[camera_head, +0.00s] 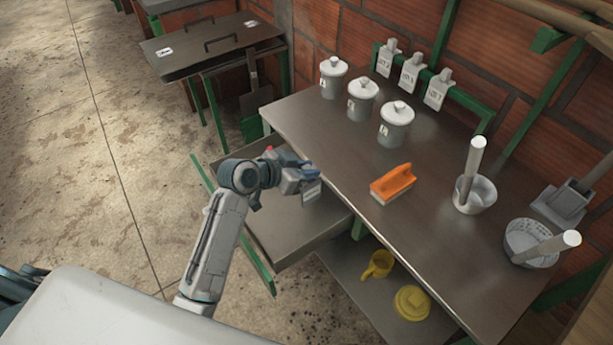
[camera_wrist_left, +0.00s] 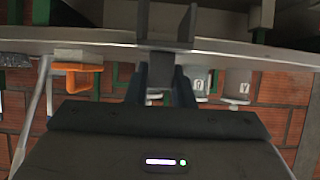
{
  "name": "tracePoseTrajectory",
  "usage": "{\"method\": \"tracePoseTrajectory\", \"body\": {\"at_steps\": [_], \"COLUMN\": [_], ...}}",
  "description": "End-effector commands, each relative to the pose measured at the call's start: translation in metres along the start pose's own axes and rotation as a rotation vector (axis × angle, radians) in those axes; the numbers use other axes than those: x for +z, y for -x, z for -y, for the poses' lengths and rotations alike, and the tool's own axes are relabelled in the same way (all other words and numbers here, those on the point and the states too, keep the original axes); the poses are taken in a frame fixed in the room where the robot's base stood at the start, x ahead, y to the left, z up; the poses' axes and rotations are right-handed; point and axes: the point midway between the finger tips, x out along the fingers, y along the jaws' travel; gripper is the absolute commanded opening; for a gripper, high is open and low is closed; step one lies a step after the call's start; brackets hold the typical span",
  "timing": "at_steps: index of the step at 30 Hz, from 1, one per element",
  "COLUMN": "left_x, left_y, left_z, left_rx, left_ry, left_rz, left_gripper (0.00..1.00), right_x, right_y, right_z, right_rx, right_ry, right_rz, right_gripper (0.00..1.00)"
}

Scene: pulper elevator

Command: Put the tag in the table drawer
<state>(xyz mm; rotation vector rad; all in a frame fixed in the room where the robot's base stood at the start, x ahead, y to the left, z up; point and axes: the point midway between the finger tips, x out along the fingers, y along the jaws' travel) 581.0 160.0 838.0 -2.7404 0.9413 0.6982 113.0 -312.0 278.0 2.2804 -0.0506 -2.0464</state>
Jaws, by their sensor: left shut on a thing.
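My left gripper (camera_head: 304,180) is shut on a small grey-white tag (camera_head: 311,191), beside the long edge of the table (camera_head: 330,145). In the head view it appears over the pulled-out drawer (camera_head: 285,232), towards the table side; its exact height above the drawer is hard to tell. The drawer is open, with a green front edge, and the part of its floor that I see is bare. In the left wrist view the gripper fingers (camera_wrist_left: 165,75) are dark, and the tag is hard to make out between them. My right gripper is not in view.
On the table stand several white lidded jars (camera_head: 396,124), an orange brush (camera_head: 392,183) and two mortars (camera_head: 475,194) with pestles. Three tags (camera_head: 411,74) hang on a green rack behind. A lower shelf (camera_head: 350,275) holds a yellow mug (camera_head: 378,265) and a yellow lid-like object (camera_head: 412,302).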

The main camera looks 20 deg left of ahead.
Motion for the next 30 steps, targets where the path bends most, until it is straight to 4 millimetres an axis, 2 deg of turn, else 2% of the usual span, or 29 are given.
{"method": "tracePoseTrajectory", "body": {"at_steps": [7,18,19,22,30], "left_x": [0.029,0.032,0.032,0.031,0.031], "left_y": [-0.015,-0.017,-0.017,-0.017,-0.017], "left_z": [0.000,0.000,0.000,0.000,0.000], "left_rx": [0.001,0.000,0.000,0.000,0.000], "left_ry": [0.002,0.001,0.001,0.001,0.001], "left_rz": [0.002,0.000,0.001,0.001,0.001], "left_gripper": [0.00,0.00,0.23,0.43,0.43], "right_x": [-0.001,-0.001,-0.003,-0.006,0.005], "right_y": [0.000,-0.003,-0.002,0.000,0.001], "right_z": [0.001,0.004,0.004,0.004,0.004], "right_rx": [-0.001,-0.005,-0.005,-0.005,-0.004], "right_ry": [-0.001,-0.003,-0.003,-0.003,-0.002], "right_rz": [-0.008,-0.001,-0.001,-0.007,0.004], "right_gripper": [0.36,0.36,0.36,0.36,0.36]}}
